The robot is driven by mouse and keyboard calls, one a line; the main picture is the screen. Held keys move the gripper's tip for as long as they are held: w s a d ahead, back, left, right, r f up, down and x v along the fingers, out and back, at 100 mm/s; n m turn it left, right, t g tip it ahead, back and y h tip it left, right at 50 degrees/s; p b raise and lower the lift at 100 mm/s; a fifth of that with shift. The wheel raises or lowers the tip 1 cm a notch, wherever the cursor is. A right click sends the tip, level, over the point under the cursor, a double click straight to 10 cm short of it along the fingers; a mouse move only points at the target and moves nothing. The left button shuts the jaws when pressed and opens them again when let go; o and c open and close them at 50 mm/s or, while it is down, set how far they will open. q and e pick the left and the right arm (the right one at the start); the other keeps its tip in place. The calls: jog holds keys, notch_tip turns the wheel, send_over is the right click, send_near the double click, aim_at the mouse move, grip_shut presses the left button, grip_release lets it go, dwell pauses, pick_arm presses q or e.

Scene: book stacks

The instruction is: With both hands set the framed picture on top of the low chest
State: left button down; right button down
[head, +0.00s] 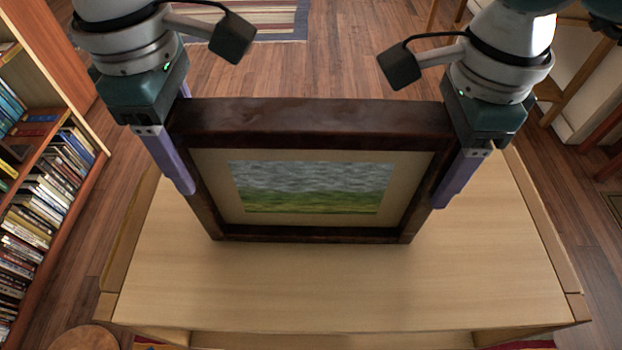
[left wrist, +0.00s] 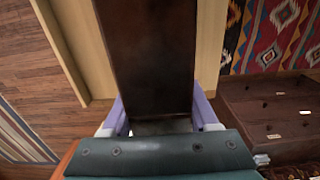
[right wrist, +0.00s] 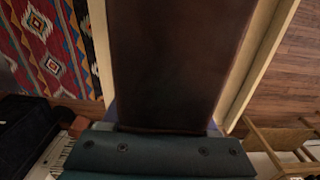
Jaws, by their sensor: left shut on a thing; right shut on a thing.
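The framed picture (head: 310,125) has a dark brown frame, a cream mount and a painting of green land under a grey sky. It is upright above a low, pale wooden piece of furniture (head: 350,290) with a flat top. I cannot tell whether its lower edge touches that top. My left gripper (head: 180,165) is shut on the left side of the frame, and my right gripper (head: 457,172) is shut on the right side. The frame also fills the middle of the left wrist view (left wrist: 150,60) and the right wrist view (right wrist: 175,60).
A dark brown drawer unit (left wrist: 270,110) shows in the left wrist view. A bookcase (head: 75,190) full of books stands at the left. A round wooden top (head: 87,338) is at lower left. The pale top is bare in front of the picture.

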aim_at(170, 118)
pick_arm(q)
jog(key=shift+r, duration=0.15)
dwell(0.4)
notch_tip(170, 118, up, 5)
jog(key=p, duration=0.5)
dwell(0.4)
